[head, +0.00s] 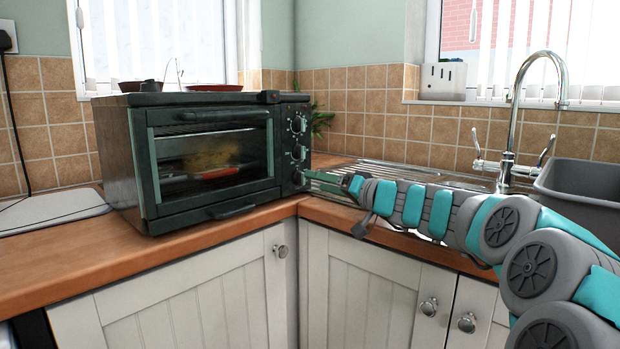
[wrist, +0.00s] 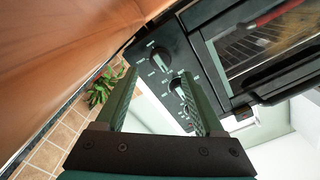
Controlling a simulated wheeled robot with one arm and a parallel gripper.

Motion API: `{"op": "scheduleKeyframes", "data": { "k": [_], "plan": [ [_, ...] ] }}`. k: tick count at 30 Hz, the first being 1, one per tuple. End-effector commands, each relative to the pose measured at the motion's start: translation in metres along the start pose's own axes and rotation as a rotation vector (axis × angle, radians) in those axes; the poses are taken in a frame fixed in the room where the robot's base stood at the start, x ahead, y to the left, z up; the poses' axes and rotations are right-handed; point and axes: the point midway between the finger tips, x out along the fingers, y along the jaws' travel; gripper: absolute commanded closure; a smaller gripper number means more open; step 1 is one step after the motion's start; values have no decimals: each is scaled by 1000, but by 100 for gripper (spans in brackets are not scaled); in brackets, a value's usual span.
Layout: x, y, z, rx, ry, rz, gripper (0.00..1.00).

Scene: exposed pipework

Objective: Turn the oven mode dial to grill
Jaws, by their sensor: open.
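A dark toaster oven (head: 190,218) stands on the wooden counter, with several dials down its right-hand panel. The top dial (head: 298,124), the middle dial (head: 299,153) and the lowest dial (head: 297,178) show in the head view. My gripper (head: 310,176) is at the height of the lowest dial, just right of it. Another dial (wrist: 177,84) is beside the right finger. The labels are too small to read, so the mode dial cannot be told.
The wooden counter (head: 250,217) runs under the oven to a metal sink drainer (head: 390,171) and a tap (head: 508,165) on the right. A green plant (head: 321,122) stands behind the oven's right side.

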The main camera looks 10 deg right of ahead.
Motion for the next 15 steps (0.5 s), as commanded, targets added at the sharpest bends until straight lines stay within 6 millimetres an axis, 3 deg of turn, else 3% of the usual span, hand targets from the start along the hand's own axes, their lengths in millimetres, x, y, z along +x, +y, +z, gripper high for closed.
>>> {"op": "scheduleKeyframes", "data": {
  "k": [6,15],
  "plan": [
    [31,0,1,3,-3,1,30],
    [43,-1,1,1,-2,-1,30]
  ]
}}
